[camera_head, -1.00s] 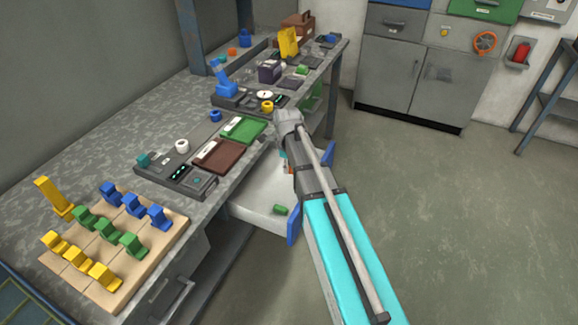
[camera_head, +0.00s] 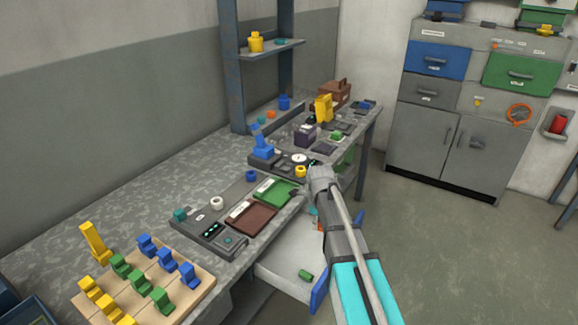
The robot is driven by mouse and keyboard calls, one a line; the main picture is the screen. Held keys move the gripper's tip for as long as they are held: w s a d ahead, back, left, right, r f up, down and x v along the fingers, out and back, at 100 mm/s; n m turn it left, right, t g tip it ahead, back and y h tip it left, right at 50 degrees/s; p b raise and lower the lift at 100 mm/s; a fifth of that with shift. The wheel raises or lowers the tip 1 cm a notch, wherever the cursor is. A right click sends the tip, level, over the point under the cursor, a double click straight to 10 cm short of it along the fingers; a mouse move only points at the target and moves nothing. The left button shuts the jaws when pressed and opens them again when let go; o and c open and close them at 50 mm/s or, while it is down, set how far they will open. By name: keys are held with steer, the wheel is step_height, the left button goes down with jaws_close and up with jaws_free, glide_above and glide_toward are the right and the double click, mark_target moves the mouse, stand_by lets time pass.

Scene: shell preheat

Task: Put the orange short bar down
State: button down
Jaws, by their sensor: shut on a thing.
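My gripper (camera_head: 299,192) is mostly hidden at the end of my arm, near the bench's front edge and the green tray (camera_head: 276,191). Only a small dark part of it shows. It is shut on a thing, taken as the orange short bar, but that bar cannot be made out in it. A small orange piece (camera_head: 318,226) shows beside my arm, seemingly in the open drawer (camera_head: 284,262). Whether it is a short bar is too small to tell.
A brown tray (camera_head: 250,218) and a grey device (camera_head: 224,239) lie on the bench left of the green tray. A wooden board (camera_head: 193,303) holds several coloured blocks at the front left. A green cylinder (camera_head: 305,275) lies in the drawer. Free bench top (camera_head: 150,208) lies at left.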

step_height(320, 180, up, 26)
steer(key=p, duration=2.4)
steer(key=shift+f, duration=0.2)
